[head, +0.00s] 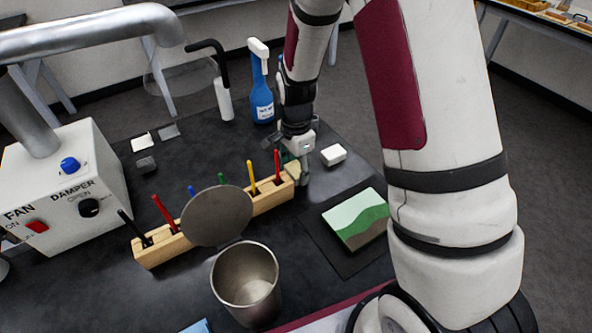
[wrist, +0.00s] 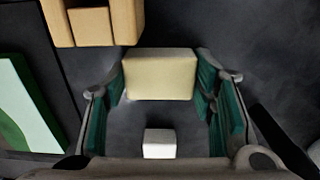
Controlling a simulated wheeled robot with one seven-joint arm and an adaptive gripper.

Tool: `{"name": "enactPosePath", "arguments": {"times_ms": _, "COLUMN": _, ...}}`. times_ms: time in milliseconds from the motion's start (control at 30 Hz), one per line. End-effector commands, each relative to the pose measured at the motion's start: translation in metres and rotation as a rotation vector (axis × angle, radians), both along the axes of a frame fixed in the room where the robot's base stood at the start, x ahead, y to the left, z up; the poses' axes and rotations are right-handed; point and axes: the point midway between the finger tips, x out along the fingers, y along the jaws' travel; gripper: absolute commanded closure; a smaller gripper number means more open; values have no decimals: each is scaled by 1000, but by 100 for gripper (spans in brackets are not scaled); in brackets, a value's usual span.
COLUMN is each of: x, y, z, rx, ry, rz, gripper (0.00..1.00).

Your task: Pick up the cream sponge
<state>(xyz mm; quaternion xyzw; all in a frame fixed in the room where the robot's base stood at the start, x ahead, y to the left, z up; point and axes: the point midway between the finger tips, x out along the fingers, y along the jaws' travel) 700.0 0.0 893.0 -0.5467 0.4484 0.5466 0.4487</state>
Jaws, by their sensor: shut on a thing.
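The cream sponge (wrist: 160,74) is a pale block between the two green-padded fingers of my gripper (wrist: 161,88) in the wrist view. The pads are against its left and right sides, and my gripper is shut on it. In the head view, my gripper (head: 301,168) points down by the right end of the wooden rack, and the sponge (head: 292,168) shows only partly beside the fingers. I cannot tell whether the sponge is touching the table.
The wooden rack (head: 149,256) with several coloured tools stands close to the left of my gripper. A white block (head: 333,154) lies close on its right. A blue spray bottle (head: 262,100) stands behind. A green painted panel (head: 357,217) and a metal cup (head: 246,283) are nearer.

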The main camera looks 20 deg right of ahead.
Motion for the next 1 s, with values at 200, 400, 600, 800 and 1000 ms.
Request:
{"name": "enactPosePath", "arguments": {"times_ms": 200, "x": 1, "y": 0, "z": 20, "rx": 0, "ry": -4, "rz": 0, "gripper": 67}}
{"name": "enactPosePath", "arguments": {"times_ms": 400, "x": 1, "y": 0, "z": 60, "rx": 0, "ry": -5, "rz": 1, "gripper": 67}}
{"name": "enactPosePath", "arguments": {"times_ms": 600, "x": 1, "y": 0, "z": 90, "rx": 0, "ry": -2, "rz": 1, "gripper": 67}}
{"name": "enactPosePath", "arguments": {"times_ms": 800, "x": 0, "y": 0, "z": 100, "rx": 0, "ry": 1, "rz": 1, "gripper": 67}}
{"name": "enactPosePath", "arguments": {"times_ms": 1000, "x": 0, "y": 0, "z": 100, "rx": 0, "ry": 1, "rz": 0, "gripper": 67}}
